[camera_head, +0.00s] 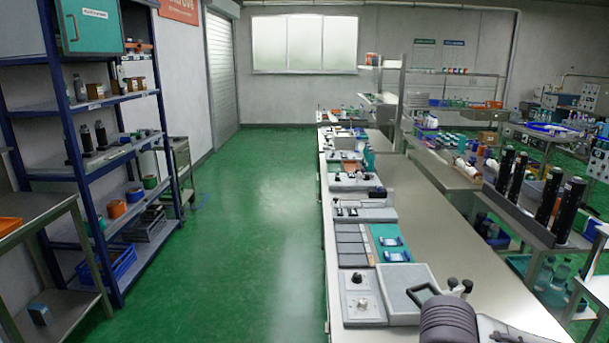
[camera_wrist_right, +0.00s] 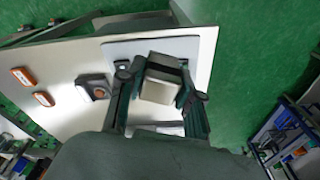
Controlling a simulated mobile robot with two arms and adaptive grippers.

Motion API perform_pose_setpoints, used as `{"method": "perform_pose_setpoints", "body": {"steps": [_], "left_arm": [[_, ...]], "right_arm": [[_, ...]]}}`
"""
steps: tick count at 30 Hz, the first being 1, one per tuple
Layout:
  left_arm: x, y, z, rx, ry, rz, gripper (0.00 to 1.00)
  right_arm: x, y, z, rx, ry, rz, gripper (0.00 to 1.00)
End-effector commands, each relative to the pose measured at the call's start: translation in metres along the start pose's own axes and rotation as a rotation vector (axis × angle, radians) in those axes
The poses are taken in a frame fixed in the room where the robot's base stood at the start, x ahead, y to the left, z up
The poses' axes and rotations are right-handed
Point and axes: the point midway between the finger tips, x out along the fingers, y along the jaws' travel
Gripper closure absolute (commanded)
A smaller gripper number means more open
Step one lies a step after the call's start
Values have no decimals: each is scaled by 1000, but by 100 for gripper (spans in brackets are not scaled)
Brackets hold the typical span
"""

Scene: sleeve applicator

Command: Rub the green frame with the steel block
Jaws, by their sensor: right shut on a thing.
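In the right wrist view, my right gripper (camera_wrist_right: 160,88) is shut on a grey, box-shaped steel block (camera_wrist_right: 163,78), with one dark finger on each side. The block is over a pale plate (camera_wrist_right: 192,48) near the bench edge; I cannot tell whether it touches it. No green frame shows clearly. A teal panel (camera_head: 381,237) with blue and white pieces lies on the bench in the head view, but I cannot tell whether it is the frame. A dark ribbed part, probably of my right arm, shows at the bottom of the head view. My left gripper is out of view.
The long bench (camera_head: 470,255) carries a grey control box (camera_head: 363,297) and other devices. Black cylinders (camera_head: 548,195) stand on a rack at the right. Blue shelving (camera_head: 85,160) stands at the left. The green floor (camera_head: 265,215) between is clear.

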Motion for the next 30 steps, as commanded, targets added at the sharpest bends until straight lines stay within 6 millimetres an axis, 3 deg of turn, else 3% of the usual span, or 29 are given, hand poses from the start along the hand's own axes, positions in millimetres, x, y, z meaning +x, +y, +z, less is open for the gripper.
{"method": "perform_pose_setpoints", "body": {"steps": [3,9,30], "left_arm": [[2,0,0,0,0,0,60],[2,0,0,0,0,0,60],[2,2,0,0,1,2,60]], "right_arm": [[-9,12,19,-228,10,-19,98],[-16,20,34,-402,15,-30,98],[-16,20,34,-408,15,-30,98]]}}
